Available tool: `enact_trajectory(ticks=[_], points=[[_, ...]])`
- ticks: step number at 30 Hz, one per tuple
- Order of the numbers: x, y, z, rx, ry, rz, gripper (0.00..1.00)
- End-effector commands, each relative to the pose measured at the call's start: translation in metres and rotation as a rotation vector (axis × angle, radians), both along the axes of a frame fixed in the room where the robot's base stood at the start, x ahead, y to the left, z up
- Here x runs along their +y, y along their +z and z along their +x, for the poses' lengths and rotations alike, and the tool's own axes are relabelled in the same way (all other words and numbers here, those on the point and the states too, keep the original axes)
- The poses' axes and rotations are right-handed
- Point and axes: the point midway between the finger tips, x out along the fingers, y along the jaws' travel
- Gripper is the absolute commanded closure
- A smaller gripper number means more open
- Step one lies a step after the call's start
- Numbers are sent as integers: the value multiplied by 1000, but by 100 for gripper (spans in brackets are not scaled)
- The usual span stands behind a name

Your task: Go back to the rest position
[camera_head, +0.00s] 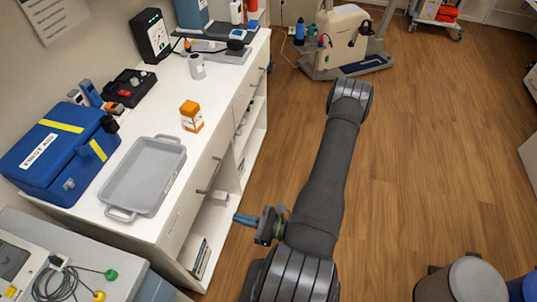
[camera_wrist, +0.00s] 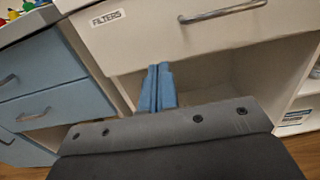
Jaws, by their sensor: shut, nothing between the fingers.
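My gripper (camera_head: 244,219) has blue fingers and is beside the front of the white cabinet, below the counter top. In the wrist view its two blue fingers (camera_wrist: 158,88) are together and hold nothing. They are in front of an open shelf space, just below a drawer labelled FILTERS (camera_wrist: 180,40). I cannot tell whether the fingertips touch the cabinet. My arm reaches over the wooden floor to the right of the cabinet.
The white counter (camera_head: 215,95) holds a grey tray (camera_head: 112,203), a blue first aid box (camera_head: 50,160), an orange-and-white box (camera_head: 191,116) and a white container (camera_head: 197,66). Drawer handles (camera_wrist: 222,12) stick out of the cabinet. An exercise machine (camera_head: 343,45) stands behind.

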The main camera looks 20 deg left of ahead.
Motion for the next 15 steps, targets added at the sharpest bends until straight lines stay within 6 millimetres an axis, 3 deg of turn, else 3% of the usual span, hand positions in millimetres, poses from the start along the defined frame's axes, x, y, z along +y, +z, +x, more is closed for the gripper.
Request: enact_trajectory(ticks=[15], points=[[11,0,-1,1,5,1,100]])
